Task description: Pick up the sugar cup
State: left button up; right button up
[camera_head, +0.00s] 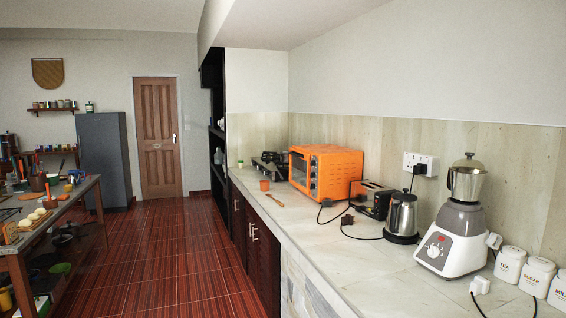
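The sugar cup (537,277) is a white lidded canister with dark lettering, near the right edge of the stone counter (362,268). It stands upright between a similar canister marked TEA (509,264) on its left and a third one (560,291), cut off by the frame edge, on its right. Neither of my grippers shows in the head view, so nothing is seen touching the cup.
A grey and white blender (452,238) stands left of the canisters, with a white plug (480,285) and cord in front. Further back are a steel kettle (402,216), a toaster (373,200) and an orange oven (325,172).

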aim_at(264, 185)
jog(key=i+j+u, duration=0.5)
jog(key=i+u, duration=0.15)
jog(key=i, duration=0.25)
jog(key=i+j+u, duration=0.15)
jog(key=i, duration=0.75)
jog(key=i+j+u, duration=0.1)
jog(key=i, duration=0.8)
jog(key=i+j+z, duration=0.1)
jog(key=i+z, duration=0.35)
jog(key=i+j+z, duration=0.2)
jog(key=z, duration=0.3)
jog(key=i+j+z, duration=0.3)
jog(key=z, duration=0.15)
jog(key=i+j+z, duration=0.2)
jog(key=j+z, duration=0.25)
